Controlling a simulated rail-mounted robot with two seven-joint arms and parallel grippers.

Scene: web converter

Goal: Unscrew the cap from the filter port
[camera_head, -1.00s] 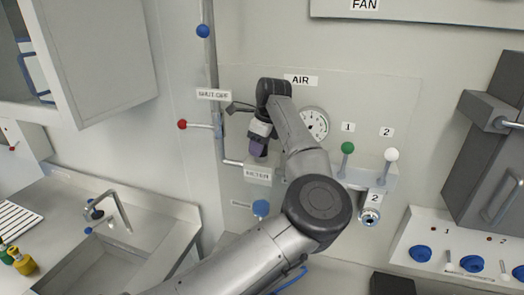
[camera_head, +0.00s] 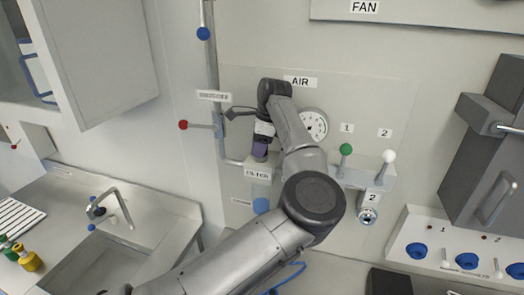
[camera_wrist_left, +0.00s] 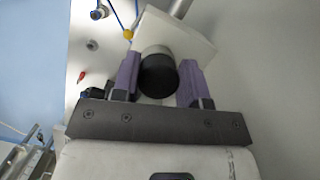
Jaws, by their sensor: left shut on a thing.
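The filter port is a pale block with a FILTER label (camera_head: 257,174) on the wall panel, under the AIR sign. In the left wrist view a round black cap (camera_wrist_left: 158,74) sits at the pale block (camera_wrist_left: 172,40). My left gripper (camera_head: 259,150) is at the top of the filter port. Its purple fingers (camera_wrist_left: 158,80) stand on either side of the cap, shut on it. In the head view the cap is hidden by the gripper. My right gripper is not in view.
A pipe with a red-knobbed shutoff lever (camera_head: 183,125) runs left of the filter. A gauge (camera_head: 315,124), a green-knobbed lever (camera_head: 346,149) and a white-knobbed lever (camera_head: 389,156) are to the right. A sink (camera_head: 100,262) is at lower left.

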